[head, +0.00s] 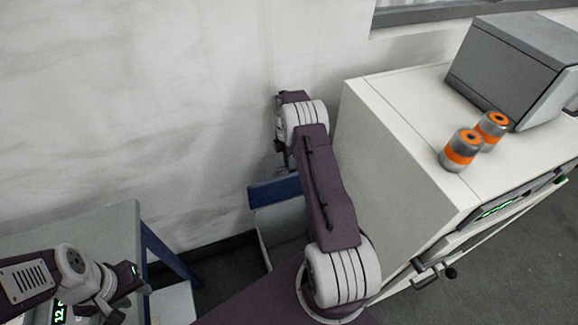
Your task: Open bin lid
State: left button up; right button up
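A bin with a blue lid or rim (272,192) and a pale grey body (284,225) stands on the floor between the wall and the white cabinet. My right arm crosses in front of it and hides its right part. I cannot tell whether the lid is raised. My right gripper (283,154) is beyond and above the blue edge, largely hidden by its own wrist; its fingers are not clear and no contact shows. My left gripper (127,294) is low at the left, far from the bin, by the grey-topped table; its finger opening is unclear.
The white cabinet (400,150) stands close on the right of my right arm, with two orange-banded cans (461,150) (491,129) and a grey box (505,70) on top. A grey-topped table (95,228) with blue legs is at the left. The wall is close behind.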

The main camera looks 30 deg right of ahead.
notch_tip(320, 180, up, 9)
jog(key=w, duration=0.1)
jog(key=shift+w+d, duration=0.2)
jog(key=shift+w, duration=0.15)
jog(key=shift+c, duration=0.3)
jog(key=c, duration=0.5)
jog(key=shift+w+r+m+t, duration=0.15)
jog(key=shift+w+m+t, duration=0.15)
jog(key=shift+m, duration=0.7)
grip_shut()
jog(key=w+f+m+t+h+p, duration=0.1)
jog(key=w+f+m+t, duration=0.3)
jog(key=m, duration=1.2)
jog(key=p+x, duration=0.1)
jog(key=x, duration=0.1)
jog(key=shift+f, duration=0.45)
